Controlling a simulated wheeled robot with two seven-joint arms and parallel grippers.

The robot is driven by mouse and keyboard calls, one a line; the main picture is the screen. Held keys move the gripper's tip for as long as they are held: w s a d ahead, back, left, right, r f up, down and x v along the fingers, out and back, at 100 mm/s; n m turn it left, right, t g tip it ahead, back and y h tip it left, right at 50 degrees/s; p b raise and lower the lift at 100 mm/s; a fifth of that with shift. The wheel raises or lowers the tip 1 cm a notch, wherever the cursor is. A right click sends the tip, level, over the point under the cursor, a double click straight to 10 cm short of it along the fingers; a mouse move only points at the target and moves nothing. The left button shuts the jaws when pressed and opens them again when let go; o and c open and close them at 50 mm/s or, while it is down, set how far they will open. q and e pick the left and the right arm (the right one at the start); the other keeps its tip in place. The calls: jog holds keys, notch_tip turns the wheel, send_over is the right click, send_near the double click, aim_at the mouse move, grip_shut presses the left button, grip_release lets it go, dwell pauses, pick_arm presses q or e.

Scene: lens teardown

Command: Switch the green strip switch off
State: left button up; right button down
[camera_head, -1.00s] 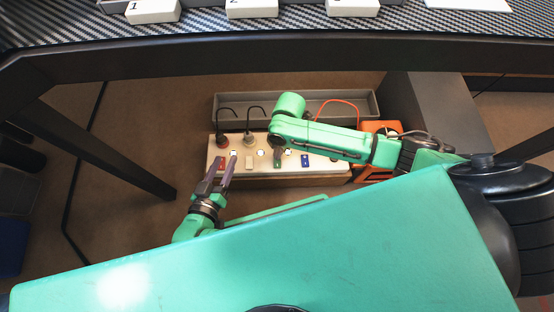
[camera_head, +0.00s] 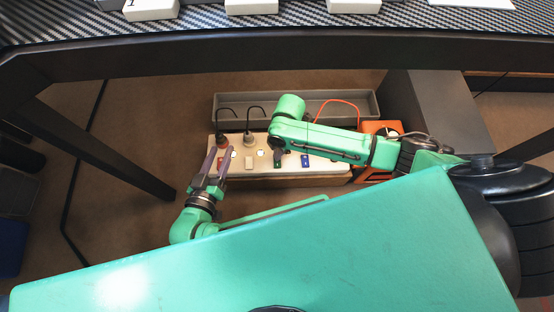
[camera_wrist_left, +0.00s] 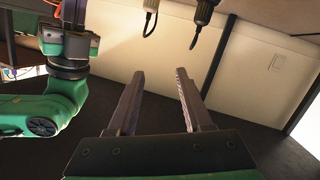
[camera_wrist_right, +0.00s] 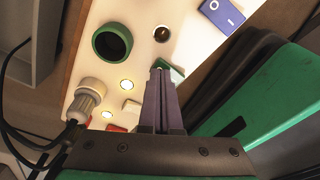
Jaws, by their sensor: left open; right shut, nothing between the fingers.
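The green strip switch (camera_wrist_right: 176,70) shows in the right wrist view on the pale power strip (camera_wrist_right: 190,52). My right gripper (camera_wrist_right: 161,74) is shut and empty, with its tips at the switch and covering part of it. I cannot tell whether they touch, or which way the switch is tipped. In the head view, the green switch (camera_head: 278,164) is a small patch below my right wrist.
A blue switch (camera_wrist_right: 221,14) and a green-ringed socket (camera_wrist_right: 112,42) flank the green switch. A pale plug (camera_head: 249,139) and a cream switch (camera_head: 250,162) lie left of it. A grey tray (camera_head: 372,104) stands behind; an orange box (camera_head: 371,127) stands right. The table edge (camera_head: 300,50) is above.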

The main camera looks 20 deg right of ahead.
pick_arm(q)
jog(key=w+r+t, duration=0.2)
jog(key=w+r, duration=0.2)
jog(key=r, duration=0.3)
pick_arm(e)
jog(key=shift+r+p, duration=0.5)
jog(key=shift+p, duration=0.1)
jog(key=shift+r+p, duration=0.4)
jog(key=shift+p, duration=0.1)
pick_arm(q)
jog(key=s+f+g, duration=0.4)
jog(key=s+f, duration=0.4)
jog(key=f, duration=0.1)
pick_arm(e)
jog(key=shift+r+p, duration=0.3)
jog(key=shift+p, duration=0.1)
pick_arm(q)
notch_tip(320, 180, up, 6)
jog(key=g+p, duration=0.1)
jog(key=p, duration=0.4)
jog(key=shift+a+r+m+g, duration=0.2)
jog(key=shift+m+g, duration=0.1)
jog(key=shift+m, duration=0.1)
pick_arm(e)
notch_tip(320, 180, up, 5)
jog(key=shift+f, duration=0.2)
